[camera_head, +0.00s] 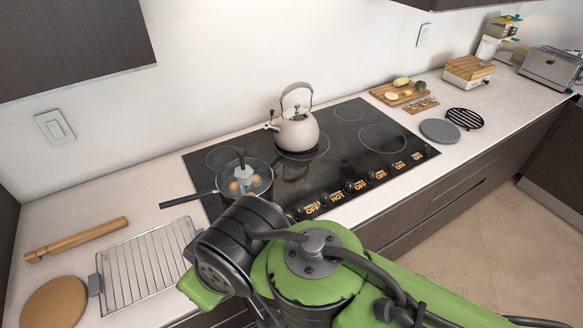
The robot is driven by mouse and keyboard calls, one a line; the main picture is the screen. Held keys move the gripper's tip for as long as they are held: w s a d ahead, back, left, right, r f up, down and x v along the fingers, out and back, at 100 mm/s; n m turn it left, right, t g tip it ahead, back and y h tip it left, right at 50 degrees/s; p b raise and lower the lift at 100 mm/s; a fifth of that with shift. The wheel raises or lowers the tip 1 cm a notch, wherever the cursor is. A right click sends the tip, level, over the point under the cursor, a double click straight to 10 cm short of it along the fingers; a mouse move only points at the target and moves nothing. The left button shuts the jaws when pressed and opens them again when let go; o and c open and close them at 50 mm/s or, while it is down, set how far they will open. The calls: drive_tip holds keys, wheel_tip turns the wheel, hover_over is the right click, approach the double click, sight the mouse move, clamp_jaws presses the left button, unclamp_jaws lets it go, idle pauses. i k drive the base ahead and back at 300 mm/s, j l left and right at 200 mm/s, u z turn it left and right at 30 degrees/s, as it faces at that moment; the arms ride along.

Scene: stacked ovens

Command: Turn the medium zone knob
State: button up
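A black glass cooktop (345,140) is set in the light counter. A row of several dark knobs with orange and white markings (355,186) runs along its front right edge. The nearest end of the row is close to my green and black arm, which fills the lower middle of the picture. My gripper does not show; the arm may hide it. I cannot tell whether it touches a knob.
A pot with a glass lid (245,182) stands on the cooktop's left side, its handle pointing left. A beige kettle (297,132) stands behind. Floor is open at right.

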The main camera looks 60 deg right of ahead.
sight(326, 197)
drive_tip(key=z, duration=2.15)
